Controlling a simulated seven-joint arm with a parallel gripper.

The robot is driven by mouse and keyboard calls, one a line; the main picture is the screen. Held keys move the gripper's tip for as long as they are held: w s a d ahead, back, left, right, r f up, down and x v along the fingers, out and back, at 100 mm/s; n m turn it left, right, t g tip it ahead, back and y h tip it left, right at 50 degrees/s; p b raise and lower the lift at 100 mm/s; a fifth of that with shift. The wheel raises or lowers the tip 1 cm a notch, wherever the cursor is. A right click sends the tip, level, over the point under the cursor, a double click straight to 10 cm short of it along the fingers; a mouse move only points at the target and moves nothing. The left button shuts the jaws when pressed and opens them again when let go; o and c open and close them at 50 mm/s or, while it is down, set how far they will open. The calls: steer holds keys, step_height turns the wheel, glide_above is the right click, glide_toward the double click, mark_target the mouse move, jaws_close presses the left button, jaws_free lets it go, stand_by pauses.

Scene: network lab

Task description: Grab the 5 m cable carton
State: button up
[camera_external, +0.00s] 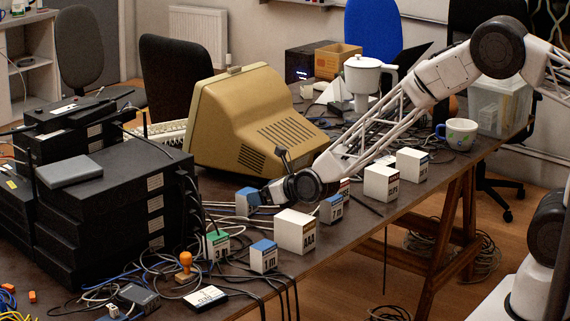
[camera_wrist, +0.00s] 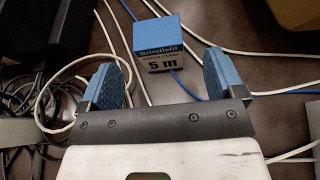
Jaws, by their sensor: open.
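The 5 m cable carton (camera_wrist: 161,46) stands upright in the wrist view, with a blue top and a dark "5 m" label on its front. My gripper (camera_wrist: 166,62) is open, its two blue-padded fingers apart. The carton lies beyond the fingertips, roughly between them in the picture, and neither finger appears to touch it. In the external view my gripper (camera_external: 264,193) is low over the table beside a blue-topped white carton (camera_external: 243,205), which seems to be the same one. My gripper partly hides that carton.
Other small cartons stand nearby: a green one (camera_external: 217,244), a blue-topped one (camera_external: 263,257), a larger white one (camera_external: 295,232) and several more rightward. A beige monitor (camera_external: 240,120) stands behind. Black equipment (camera_external: 110,205) is stacked left. Loose cables (camera_wrist: 60,95) surround the carton.

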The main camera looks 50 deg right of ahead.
steer(key=shift+x, duration=2.4)
steer(key=shift+a, duration=0.1)
steer(key=c, duration=1.1)
steer(key=shift+r, duration=0.15)
steer(key=shift+r, duration=1.6)
steer(key=shift+s+d+r, duration=0.25)
steer(key=shift+s+d, duration=0.15)
steer(key=shift+s, duration=2.2)
steer(key=shift+s+d+r, duration=0.25)
steer(key=shift+s+d, duration=0.15)
steer(key=shift+s, duration=2.25)
steer(key=shift+s+d+r, duration=0.25)
steer(key=shift+s+d, duration=0.2)
steer(key=shift+s, duration=2.15)
